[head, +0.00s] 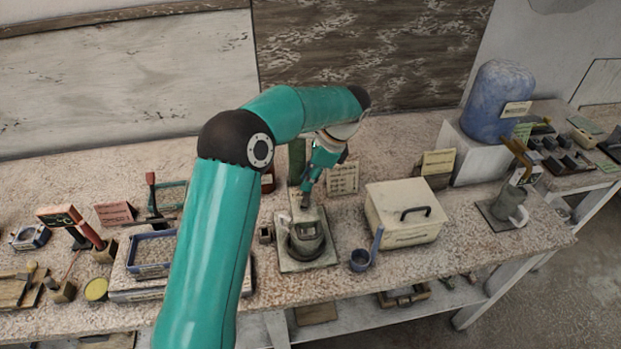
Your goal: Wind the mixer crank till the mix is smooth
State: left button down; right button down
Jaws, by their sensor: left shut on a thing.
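The mixer (308,238) is a grey pot on a pale square base plate (322,262) near the middle of the bench, with a dark green post (297,160) behind it. My left arm comes in from the lower left and arches over to it. My left gripper (306,193) points down above the pot and is shut on the crank at the top of the mixer. The crank is small here and mostly hidden by the fingers. The mix inside the pot cannot be made out. My right gripper is not in view.
A blue drum (499,100) stands on a pale block behind. A blue-rimmed tray (150,262) lies left, partly behind my arm.

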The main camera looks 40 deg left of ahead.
pick_arm(q)
jog(key=c, duration=1)
grip_release()
jog(key=shift+r, duration=0.1)
jog(key=v, duration=0.7)
jog(key=shift+r, duration=0.35)
jog(key=shift+d, duration=0.15)
